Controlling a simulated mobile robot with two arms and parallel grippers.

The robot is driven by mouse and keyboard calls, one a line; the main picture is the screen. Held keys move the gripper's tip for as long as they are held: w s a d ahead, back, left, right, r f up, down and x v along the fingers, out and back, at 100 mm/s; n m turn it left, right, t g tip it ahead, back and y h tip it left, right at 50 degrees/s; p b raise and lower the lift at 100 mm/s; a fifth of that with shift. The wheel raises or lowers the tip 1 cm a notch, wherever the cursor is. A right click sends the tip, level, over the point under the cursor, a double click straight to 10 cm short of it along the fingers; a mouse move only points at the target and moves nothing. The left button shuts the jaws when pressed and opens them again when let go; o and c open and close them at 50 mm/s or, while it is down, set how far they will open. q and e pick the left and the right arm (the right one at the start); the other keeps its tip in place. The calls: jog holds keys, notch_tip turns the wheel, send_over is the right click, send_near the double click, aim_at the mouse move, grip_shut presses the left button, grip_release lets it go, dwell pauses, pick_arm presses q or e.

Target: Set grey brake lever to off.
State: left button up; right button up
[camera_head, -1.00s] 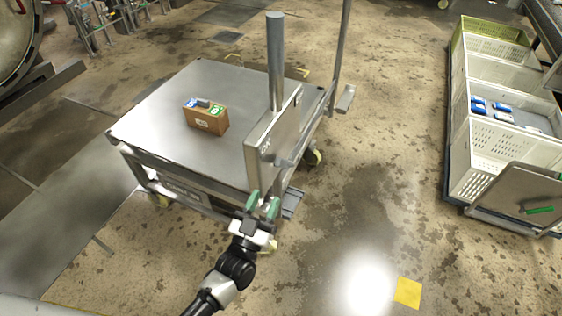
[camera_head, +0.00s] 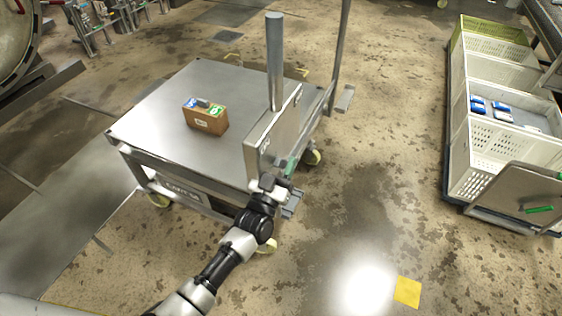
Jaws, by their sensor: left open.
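My left gripper (camera_head: 286,168) has green fingertips and is open. It is at the right-hand face of the upright grey panel (camera_head: 262,142) on the steel cart (camera_head: 160,105). In the head view a small grey lever-like part on that face is mostly hidden behind the gripper, so I cannot tell its position or whether the fingers touch it. A dark grey pedal-like part (camera_head: 293,205) shows low at the cart's corner, just below the gripper. I cannot tell which part is the brake lever. My right gripper is not in view.
A brown carton (camera_head: 206,119) with small packs sits on the cart top. A grey post (camera_head: 275,60) rises beside the panel. White crates (camera_head: 482,155) stand on a low trolley at the right. The floor between is clear, with a yellow square (camera_head: 408,292).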

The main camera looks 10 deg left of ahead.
pick_arm(q)
grip_shut()
jog(key=shift+r, duration=0.1)
jog(key=p, duration=0.2)
jog(key=r+g+p, duration=0.1)
jog(key=p, duration=0.1)
jog(key=shift+w+d+r+y+p, duration=0.15)
jog(key=shift+w+r+y+p, duration=0.15)
jog(key=shift+w+p, duration=0.1)
jog(key=g+p, duration=0.1)
jog(key=p, duration=0.1)
jog(key=w+g+p, duration=0.1)
jog(key=p, duration=0.1)
jog(key=w+g+p, duration=0.1)
jog(key=p, duration=0.2)
jog(key=shift+w+d+r+y, duration=0.1)
jog(key=shift+d+r+y, duration=0.25)
jog(key=shift+d+y, duration=0.05)
jog(key=shift+w+f+g+p, duration=0.15)
jog(key=shift+g+p, duration=0.15)
jog(key=shift+g, duration=0.2)
jog(key=shift+w+f, duration=0.15)
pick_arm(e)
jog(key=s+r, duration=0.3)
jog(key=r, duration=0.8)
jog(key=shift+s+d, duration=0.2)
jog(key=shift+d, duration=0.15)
